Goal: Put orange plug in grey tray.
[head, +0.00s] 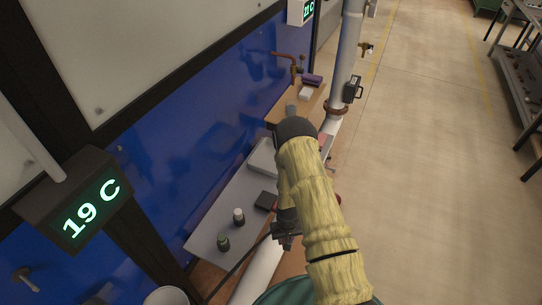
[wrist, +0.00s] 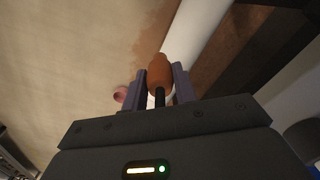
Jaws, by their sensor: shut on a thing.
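The orange plug (wrist: 159,74) is between the two purple-grey fingers of my gripper (wrist: 160,84) in the wrist view, with a dark stem towards the palm. My gripper is shut on it. In the head view my gripper (head: 286,236) hangs below my yellow-sleeved arm, beside the right edge of the grey bench; the plug cannot be made out there. A pale grey, shallow, tray-like thing (head: 262,155) lies at the far end of the bench, partly hidden by my arm. I cannot tell whether it is the grey tray. No tray shows in the wrist view.
The grey bench top (head: 205,237) holds a dark box (head: 266,200), a dark green bottle (head: 223,242) and a white-capped bottle (head: 238,215). A white pipe (head: 347,50) stands beyond; a pipe also crosses the wrist view (wrist: 197,35). Open floor (head: 430,130) lies right.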

